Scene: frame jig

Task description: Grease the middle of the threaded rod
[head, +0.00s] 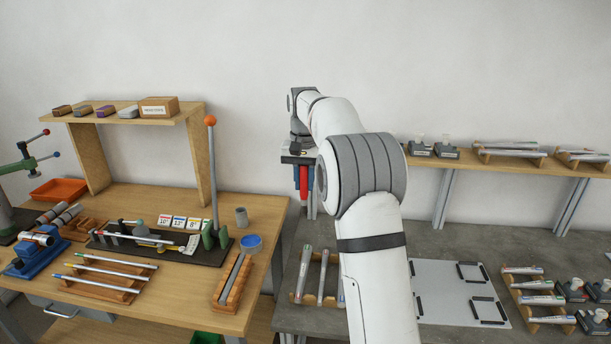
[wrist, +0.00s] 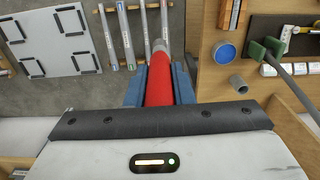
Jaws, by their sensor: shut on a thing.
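My gripper (head: 303,163) is raised above the gap between the two benches, beyond my arm's elbow. Its blue jaws, clear in the wrist view (wrist: 158,92), are shut on a red-handled tool (wrist: 159,80) with a grey end. The tool hangs down in the head view (head: 304,183), touching nothing that I can see. A grey rod (head: 236,271) lies in a wooden cradle (head: 222,301) at the wooden bench's right end; I cannot make out threads on it. A round tin with blue on top (head: 250,244) stands behind it and also shows in the wrist view (wrist: 226,52).
A grey cup (head: 241,217) stands behind the tin. An upright lever with an orange knob (head: 210,121) rises beside it. A rack of three rods (head: 100,285) lies further left. Labelled tubes (head: 322,276) and a white plate (head: 445,272) lie on the grey bench.

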